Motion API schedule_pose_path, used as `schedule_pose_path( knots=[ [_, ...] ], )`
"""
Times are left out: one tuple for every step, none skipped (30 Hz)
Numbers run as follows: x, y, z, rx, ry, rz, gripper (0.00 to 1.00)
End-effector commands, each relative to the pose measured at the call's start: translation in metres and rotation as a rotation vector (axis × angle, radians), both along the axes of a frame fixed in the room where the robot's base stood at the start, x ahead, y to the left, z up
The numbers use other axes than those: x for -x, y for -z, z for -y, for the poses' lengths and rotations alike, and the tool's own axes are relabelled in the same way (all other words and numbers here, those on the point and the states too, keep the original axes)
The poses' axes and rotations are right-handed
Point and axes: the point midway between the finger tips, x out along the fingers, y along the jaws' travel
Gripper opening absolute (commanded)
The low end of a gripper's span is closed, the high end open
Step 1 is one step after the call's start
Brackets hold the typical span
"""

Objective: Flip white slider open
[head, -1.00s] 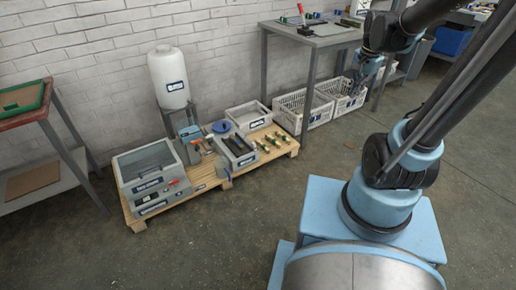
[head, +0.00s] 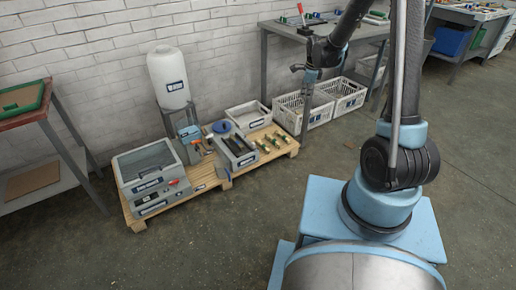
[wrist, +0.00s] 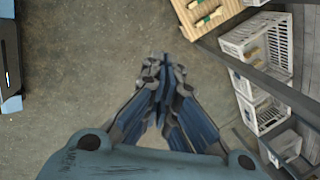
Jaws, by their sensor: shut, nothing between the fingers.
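No white slider can be made out at this distance. In the head view, a wooden pallet (head: 207,184) on the floor carries a grey box with a clear lid (head: 147,163), a blue-grey device (head: 190,135) below a white tank (head: 168,78), and a grey unit with dark slots (head: 236,150). My gripper (head: 309,82) hangs in the air right of the pallet, in front of the grey table, apart from everything. In the wrist view my gripper (wrist: 163,62) is shut and empty, with its fingertips together over bare floor.
White crates (head: 318,105) stand under the grey table (head: 335,38). A white tray (head: 247,114) and several green-and-brass pieces (head: 266,141) lie on the pallet's right part. A shelf with a green tray (head: 24,97) is at left. The floor in front is clear.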

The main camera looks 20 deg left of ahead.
Motion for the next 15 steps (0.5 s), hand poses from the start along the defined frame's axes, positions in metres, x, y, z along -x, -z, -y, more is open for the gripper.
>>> schedule_pose_path(
  knots=[
    [-0.006, 0.013, -0.013, -0.01, 0.03, -0.005, 0.0],
    [-0.009, 0.021, -0.019, -0.016, 0.053, -0.008, 0.0],
    [-0.013, 0.031, -0.028, -0.024, 0.083, -0.013, 0.0],
    [-0.015, 0.039, -0.035, -0.03, 0.106, -0.017, 0.0],
    [-0.017, 0.047, -0.041, -0.037, 0.129, -0.021, 0.0],
    [-0.02, 0.058, -0.05, -0.044, 0.158, -0.026, 0.0],
    [-0.021, 0.066, -0.056, -0.051, 0.181, -0.03, 0.0],
    [-0.023, 0.075, -0.063, -0.057, 0.204, -0.034, 0.0],
    [-0.025, 0.086, -0.071, -0.066, 0.234, -0.039, 0.0],
    [-0.026, 0.095, -0.078, -0.071, 0.257, -0.043, 0.0],
    [-0.027, 0.104, -0.084, -0.077, 0.279, -0.047, 0.0],
    [-0.028, 0.116, -0.092, -0.086, 0.31, -0.054, 0.0],
    [-0.028, 0.125, -0.098, -0.092, 0.333, -0.058, 0.0],
    [-0.029, 0.135, -0.105, -0.098, 0.355, -0.063, 0.0],
    [-0.028, 0.147, -0.113, -0.106, 0.386, -0.069, 0.0]
  ],
)
